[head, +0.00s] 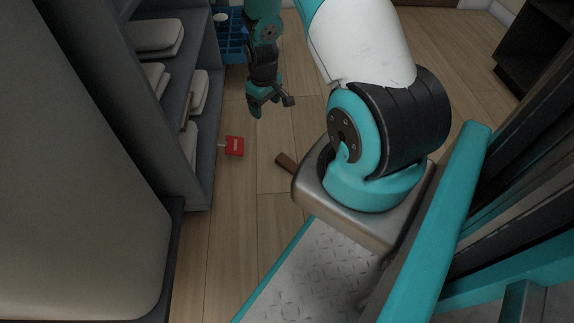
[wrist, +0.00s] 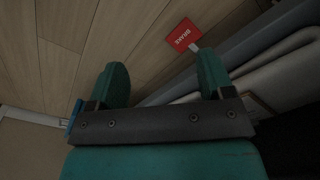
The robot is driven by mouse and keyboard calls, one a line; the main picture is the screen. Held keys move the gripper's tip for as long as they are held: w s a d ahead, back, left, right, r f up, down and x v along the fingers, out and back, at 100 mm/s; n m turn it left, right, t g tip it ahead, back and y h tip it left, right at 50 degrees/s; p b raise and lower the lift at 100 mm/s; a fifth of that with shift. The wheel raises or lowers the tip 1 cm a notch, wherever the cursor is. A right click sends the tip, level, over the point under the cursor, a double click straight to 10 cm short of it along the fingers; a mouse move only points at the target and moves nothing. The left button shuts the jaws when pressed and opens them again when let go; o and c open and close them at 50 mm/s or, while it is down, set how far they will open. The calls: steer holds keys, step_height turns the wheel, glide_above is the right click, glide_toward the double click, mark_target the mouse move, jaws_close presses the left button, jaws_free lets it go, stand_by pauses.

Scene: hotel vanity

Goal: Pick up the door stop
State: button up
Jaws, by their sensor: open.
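A brown, wedge-like piece that looks like the door stop (head: 286,162) lies on the wood floor in the head view, just left of my base. Its right end meets the edge of my base in the picture, so part may be hidden. I cannot make it out in the wrist view. My gripper (head: 272,104) is open and empty above the floor, farther back than the brown piece. Its two teal fingers stand apart in the wrist view (wrist: 163,75), with bare floor between them.
A red tag (head: 234,146) with white lettering lies on the floor by the shelf unit (head: 203,150); it also shows in the wrist view (wrist: 184,35). A blue crate (head: 234,47) stands at the back. Floor between shelf and base is mostly clear.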

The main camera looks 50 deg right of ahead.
glide_toward(287, 162)
steer(key=f+b, duration=0.1)
steer(key=b, duration=0.1)
steer(key=f+b, duration=0.1)
steer(key=b, duration=0.1)
steer(key=f+b, duration=0.1)
steer(key=b, duration=0.2)
steer(key=shift+w+d+f+g, duration=0.25)
steer(key=shift+d+f+g, duration=0.15)
steer(key=f+b, duration=0.2)
steer(key=f, duration=0.1)
steer(key=f+b, duration=0.3)
steer(key=shift+w+a, duration=0.15)
steer(key=shift+a, duration=0.1)
steer(key=shift+r, duration=0.1)
steer(key=shift+c, duration=0.2)
steer(key=c, duration=1)
